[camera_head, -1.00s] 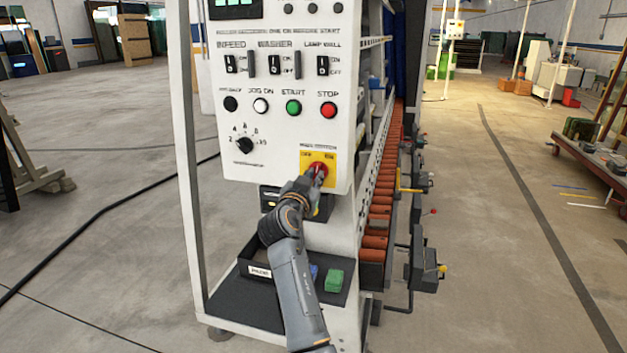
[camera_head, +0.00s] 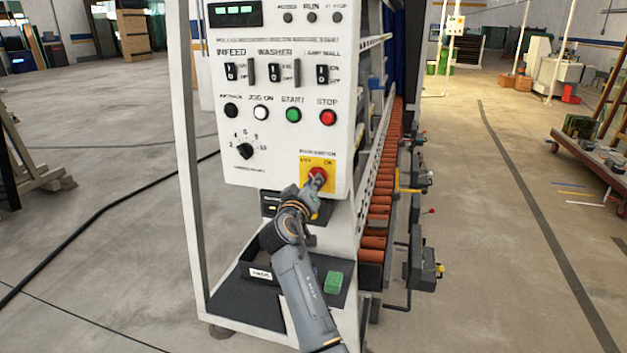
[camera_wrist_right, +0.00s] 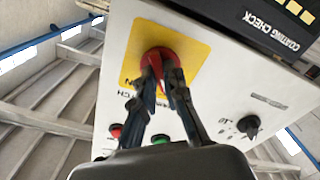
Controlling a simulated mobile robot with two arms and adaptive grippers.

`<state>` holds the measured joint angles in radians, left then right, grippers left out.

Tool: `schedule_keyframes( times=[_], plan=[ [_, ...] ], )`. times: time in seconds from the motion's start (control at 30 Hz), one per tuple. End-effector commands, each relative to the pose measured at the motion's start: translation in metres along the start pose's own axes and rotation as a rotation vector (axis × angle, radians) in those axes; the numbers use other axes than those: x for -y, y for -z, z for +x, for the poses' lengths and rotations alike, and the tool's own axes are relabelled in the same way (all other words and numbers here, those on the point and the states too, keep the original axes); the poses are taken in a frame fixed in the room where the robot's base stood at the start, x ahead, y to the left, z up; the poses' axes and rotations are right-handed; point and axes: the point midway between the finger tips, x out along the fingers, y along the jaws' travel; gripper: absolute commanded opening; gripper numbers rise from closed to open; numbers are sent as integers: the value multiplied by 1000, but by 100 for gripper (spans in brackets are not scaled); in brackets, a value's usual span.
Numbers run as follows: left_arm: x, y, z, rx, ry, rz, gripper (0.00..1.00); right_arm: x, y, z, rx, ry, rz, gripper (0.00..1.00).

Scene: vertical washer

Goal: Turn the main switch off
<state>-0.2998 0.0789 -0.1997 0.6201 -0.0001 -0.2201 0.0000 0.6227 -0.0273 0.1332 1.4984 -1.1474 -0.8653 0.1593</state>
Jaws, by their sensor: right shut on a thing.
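The main switch is a red rotary knob (camera_wrist_right: 157,60) on a yellow plate (camera_head: 308,162) at the lower right of the white control panel (camera_head: 230,178). My right gripper (camera_head: 317,180) reaches up to it from below. In the right wrist view the two dark fingers of my right gripper (camera_wrist_right: 160,77) are shut on the knob's red grip, one on each side. The fingers and wrist hide part of the knob in the head view. I cannot clearly tell which way the knob points. My left gripper is not in view.
A black tray (camera_head: 235,300) with a green block (camera_head: 333,282) lies below the panel. Orange rollers (camera_head: 378,212) run back at the right.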

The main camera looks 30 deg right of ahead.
Motion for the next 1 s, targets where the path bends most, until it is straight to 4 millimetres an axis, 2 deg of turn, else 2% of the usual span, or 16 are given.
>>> schedule_keyframes(
  times=[0.3, 0.83, 0.87, 0.9, 0.97, 1.0],
  plan=[
    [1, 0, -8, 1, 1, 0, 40, -2, 3, 0, -6, -3, -113, 0],
    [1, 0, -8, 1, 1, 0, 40, -2, 3, 0, -7, -4, -135, 0],
    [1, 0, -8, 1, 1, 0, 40, -2, 3, 0, -8, -4, -135, 15],
    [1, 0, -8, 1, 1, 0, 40, -2, 3, 0, -7, -4, -135, 23],
    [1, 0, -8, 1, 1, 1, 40, -2, 3, 0, -6, -4, -135, 34],
    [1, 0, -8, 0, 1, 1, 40, -2, 2, 0, -6, -3, -134, 34]
  ],
)
